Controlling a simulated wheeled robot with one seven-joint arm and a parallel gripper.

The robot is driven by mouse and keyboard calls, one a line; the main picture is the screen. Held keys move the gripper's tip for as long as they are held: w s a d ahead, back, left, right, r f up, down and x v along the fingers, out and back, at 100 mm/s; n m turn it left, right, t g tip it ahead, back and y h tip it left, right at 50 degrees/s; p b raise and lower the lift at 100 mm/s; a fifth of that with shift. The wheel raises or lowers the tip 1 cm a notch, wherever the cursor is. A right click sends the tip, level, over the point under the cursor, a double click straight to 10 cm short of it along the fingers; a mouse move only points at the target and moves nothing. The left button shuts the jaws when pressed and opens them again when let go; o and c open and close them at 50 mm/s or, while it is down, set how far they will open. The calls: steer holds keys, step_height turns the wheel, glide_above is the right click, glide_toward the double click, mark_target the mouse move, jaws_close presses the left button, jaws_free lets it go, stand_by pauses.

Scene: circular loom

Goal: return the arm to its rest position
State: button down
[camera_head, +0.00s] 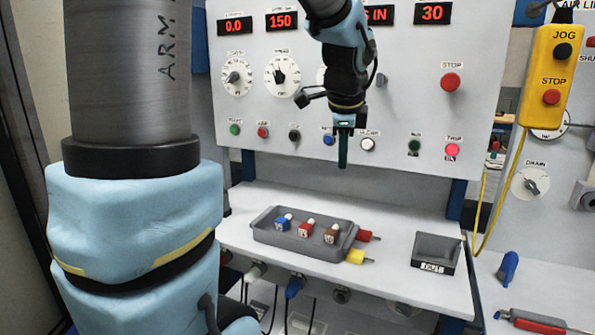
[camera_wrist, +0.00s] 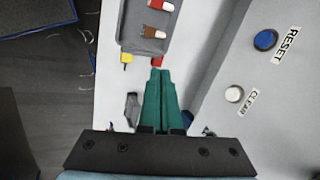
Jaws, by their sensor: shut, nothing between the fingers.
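My gripper (camera_head: 343,150) hangs pointing down in front of the white control panel (camera_head: 400,95), above the back of the shelf, in the head view. In the wrist view its two green fingers (camera_wrist: 158,85) lie side by side, shut with nothing between them. The fingertips are apart from the grey tray and the shelf. My arm is bent, with its upper part running out of the top of the head view.
A grey tray (camera_head: 262,230) on the white shelf (camera_head: 395,275) holds blue, red and brown pieces. An OUT box (camera_head: 436,252) stands to its right. Panel buttons, including a red STOP (camera_head: 450,82), are close behind my gripper. A yellow pendant (camera_head: 550,78) hangs at right.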

steer(key=s+a+f+n+g, duration=0.1)
steer(key=s+a+f+n, duration=0.4)
steer(key=a+f+n, duration=0.2)
steer(key=s+a+f+n+g, duration=0.2)
steer(key=s+a+f+n, duration=0.3)
steer(key=a+f+n, duration=0.3)
steer(key=a+n, duration=0.1)
steer(key=n, duration=0.3)
steer(key=shift+s+a+f+n+y, duration=0.15)
steer(key=shift+s+a+n+y, duration=0.1)
steer(key=shift+n+y, duration=0.05)
steer(key=shift+a, duration=0.1)
